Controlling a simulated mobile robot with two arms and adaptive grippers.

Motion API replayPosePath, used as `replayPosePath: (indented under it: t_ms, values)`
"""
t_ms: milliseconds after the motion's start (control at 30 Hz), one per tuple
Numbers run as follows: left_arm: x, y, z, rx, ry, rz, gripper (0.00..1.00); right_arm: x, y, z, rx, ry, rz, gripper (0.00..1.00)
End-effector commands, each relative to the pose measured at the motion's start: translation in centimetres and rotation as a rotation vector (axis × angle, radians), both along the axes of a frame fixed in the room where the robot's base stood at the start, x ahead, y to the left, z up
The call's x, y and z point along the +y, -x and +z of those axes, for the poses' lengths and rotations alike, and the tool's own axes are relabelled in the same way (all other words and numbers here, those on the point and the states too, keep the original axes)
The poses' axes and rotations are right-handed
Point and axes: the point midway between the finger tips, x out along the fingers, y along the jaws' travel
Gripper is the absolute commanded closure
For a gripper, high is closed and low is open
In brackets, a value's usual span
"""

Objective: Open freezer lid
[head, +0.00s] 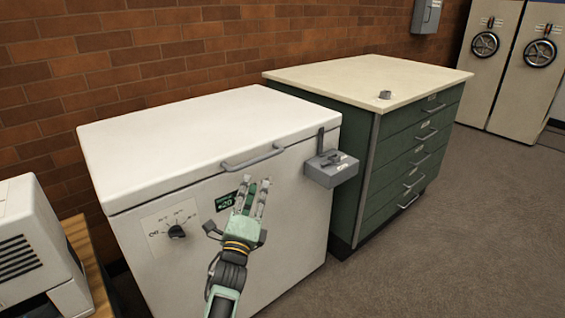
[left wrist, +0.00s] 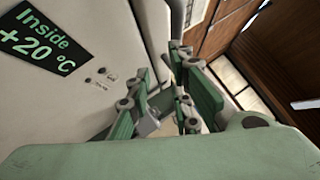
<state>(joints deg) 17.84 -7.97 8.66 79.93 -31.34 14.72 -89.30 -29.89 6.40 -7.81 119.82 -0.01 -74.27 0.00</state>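The white chest freezer (head: 205,250) stands against the brick wall, and its lid (head: 200,135) is down. A grey bar handle (head: 253,160) is on the lid's front edge. My left gripper (head: 254,187) is in front of the freezer's front face, a little below the handle and apart from it. Its fingers are spread with a gap between them, and I see nothing held. In the left wrist view the green fingers (left wrist: 165,100) are beside the freezer front (left wrist: 85,85), with the "Inside +20 °C" sign (left wrist: 38,35) at upper left. My right gripper is not in view.
A grey box (head: 331,170) with an upright lever is on the freezer's front at right. A dial (head: 177,231) is at lower left. A green drawer cabinet (head: 415,150) stands close on the right, a white machine (head: 35,240) on the left. The floor (head: 465,240) at right is clear.

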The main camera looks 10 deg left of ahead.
Motion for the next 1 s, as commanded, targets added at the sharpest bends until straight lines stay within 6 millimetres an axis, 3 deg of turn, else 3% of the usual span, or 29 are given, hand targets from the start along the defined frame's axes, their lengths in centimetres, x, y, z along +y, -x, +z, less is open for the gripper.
replayPosePath:
  t_ms: [167,600,1000]
  values:
    - [0.4,-0.5,2.4,-0.054,-0.064,0.030,0.80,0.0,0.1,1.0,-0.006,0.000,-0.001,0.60]
    - [0.6,-6.3,4.7,-0.051,-0.061,0.030,0.80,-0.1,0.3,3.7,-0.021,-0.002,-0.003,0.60]
    - [0.6,-7.2,5.0,-0.049,-0.059,0.030,0.80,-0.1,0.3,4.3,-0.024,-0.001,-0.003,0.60]
